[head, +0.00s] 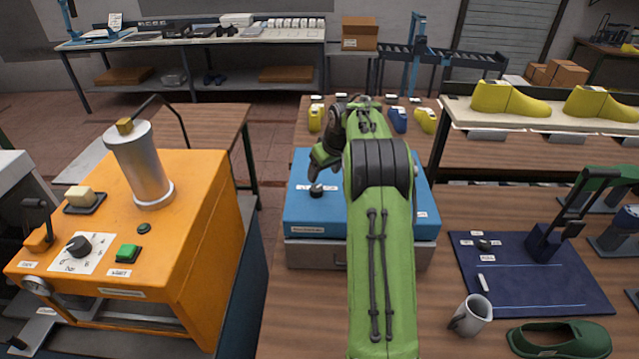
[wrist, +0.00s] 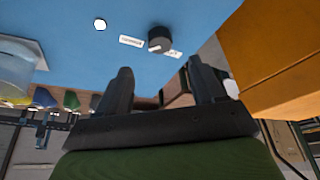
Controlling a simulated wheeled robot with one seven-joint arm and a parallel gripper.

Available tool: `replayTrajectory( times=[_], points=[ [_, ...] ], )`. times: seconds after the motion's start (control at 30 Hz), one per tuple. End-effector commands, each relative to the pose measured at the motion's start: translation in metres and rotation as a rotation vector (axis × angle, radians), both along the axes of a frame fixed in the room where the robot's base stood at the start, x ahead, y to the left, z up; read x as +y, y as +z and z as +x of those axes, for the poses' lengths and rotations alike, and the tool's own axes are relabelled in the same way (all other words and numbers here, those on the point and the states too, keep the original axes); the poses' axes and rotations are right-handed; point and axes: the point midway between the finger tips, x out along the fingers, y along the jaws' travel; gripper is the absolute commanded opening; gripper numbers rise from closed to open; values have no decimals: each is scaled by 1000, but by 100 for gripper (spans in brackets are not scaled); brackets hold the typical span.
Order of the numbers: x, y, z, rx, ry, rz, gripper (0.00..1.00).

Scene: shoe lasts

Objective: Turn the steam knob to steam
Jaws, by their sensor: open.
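A small black round knob (head: 316,191) sits on the top of the blue box (head: 305,214), with small white labels beside it, too small to read. In the wrist view the black knob (wrist: 159,38) stands on the blue surface, with a white label on either side. My gripper (head: 317,172) is just above and behind the knob in the head view. In the wrist view my gripper (wrist: 160,66) has its two dark fingers apart, with the knob beyond the fingertips and roughly between them. Nothing is held. My green arm hides much of the blue box.
The orange machine (head: 196,238) on the left has a black dial knob (head: 78,246), a green button (head: 127,253) and a metal cylinder (head: 142,165). A mug (head: 471,315) and a green shoe (head: 560,341) are at right. Yellow lasts (head: 510,99) stand on a rack.

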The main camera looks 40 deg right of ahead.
Motion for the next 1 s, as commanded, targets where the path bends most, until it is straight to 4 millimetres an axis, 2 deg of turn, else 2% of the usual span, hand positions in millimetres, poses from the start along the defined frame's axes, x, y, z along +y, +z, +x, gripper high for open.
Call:
replayTrajectory(
  times=[0.1,0.3,0.87,0.93,1.0],
  points=[
    [0,31,-12,-5,-2,-2,68],
    [1,61,-25,-1,-1,0,68],
    [1,64,-26,0,0,1,68],
    [6,67,-27,-2,2,0,68],
    [25,80,-31,-8,6,-1,68]
  ],
)
